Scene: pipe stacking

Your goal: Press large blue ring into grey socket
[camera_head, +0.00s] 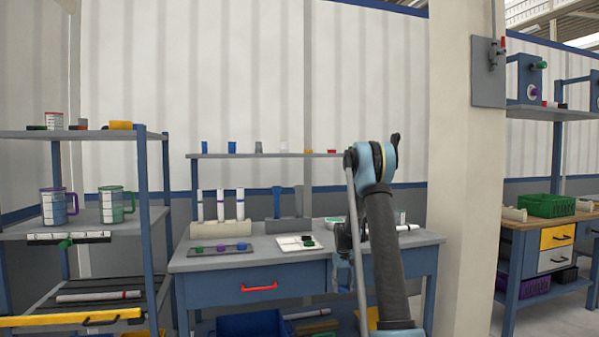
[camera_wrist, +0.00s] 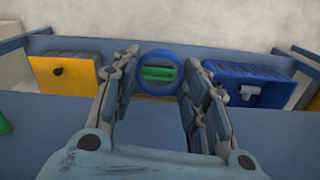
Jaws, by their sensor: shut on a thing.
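My gripper (camera_wrist: 160,78) is shut on a large blue ring (camera_wrist: 160,53), held between the fingertips in the wrist view. Green bars show through the ring's hole; I cannot tell what they belong to. In the head view my gripper (camera_head: 343,265) points down at the front right of the workbench (camera_head: 205,264), and the ring cannot be made out there. A grey block (camera_head: 288,226) with upright blue and grey pieces stands at the back of the bench, left of my gripper. I cannot tell whether it is the grey socket.
A beige rack (camera_head: 217,230) holds several white tubes. A dark tray (camera_head: 220,249) with small coloured rings and a white board (camera_head: 290,243) lie in front. Under the bench are a yellow bin (camera_wrist: 75,87) and a blue bin (camera_wrist: 230,88). A pillar (camera_head: 456,180) stands to the right.

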